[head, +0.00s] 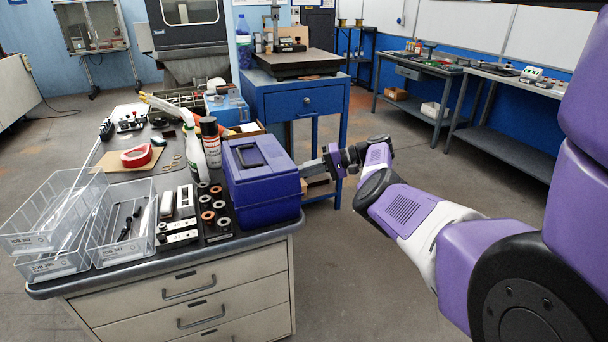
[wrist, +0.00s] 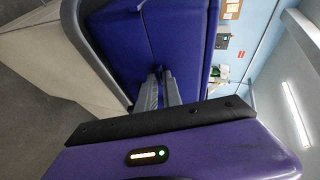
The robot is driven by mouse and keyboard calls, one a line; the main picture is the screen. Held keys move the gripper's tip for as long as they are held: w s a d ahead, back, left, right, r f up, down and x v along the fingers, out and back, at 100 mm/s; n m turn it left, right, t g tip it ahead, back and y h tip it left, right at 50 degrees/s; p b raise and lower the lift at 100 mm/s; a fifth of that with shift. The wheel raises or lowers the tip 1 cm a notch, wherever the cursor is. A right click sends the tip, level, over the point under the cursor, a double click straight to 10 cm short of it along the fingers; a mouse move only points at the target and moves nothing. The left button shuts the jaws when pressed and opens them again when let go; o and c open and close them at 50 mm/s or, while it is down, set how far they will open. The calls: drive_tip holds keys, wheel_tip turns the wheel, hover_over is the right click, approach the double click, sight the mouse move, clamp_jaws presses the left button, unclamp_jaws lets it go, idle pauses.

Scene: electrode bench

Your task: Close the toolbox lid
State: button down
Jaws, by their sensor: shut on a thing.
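The blue toolbox (head: 264,196) stands on the right end of the grey bench. Its lid (head: 268,153), with a dark handle on top, lies over the body and looks down or nearly down; I cannot tell if a small gap is left. My gripper (head: 304,170) reaches in from the right, its fingertips at the toolbox's right side near the lid's edge. In the wrist view the two grey fingers (wrist: 160,75) are close together against the blue toolbox (wrist: 130,45), at the seam beside the lid. The spot they grip is mostly hidden.
Left of the toolbox are a dark tray of rings (head: 215,215), a spray bottle (head: 193,145), a black can (head: 210,140) and clear bins (head: 122,225). A blue cabinet (head: 300,100) stands behind. The floor right of the bench is clear.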

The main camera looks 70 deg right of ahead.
drive_tip(key=shift+a+f, duration=0.25)
drive_tip(key=shift+f, duration=0.7)
drive_tip(key=c, duration=1.6)
unclamp_jaws()
drive_tip(key=shift+d+f, duration=0.1)
drive_tip(key=v, duration=0.8)
drive_tip(key=shift+d+r, duration=0.3)
drive_tip(key=shift+r, duration=0.15)
drive_tip(key=shift+s, duration=0.1)
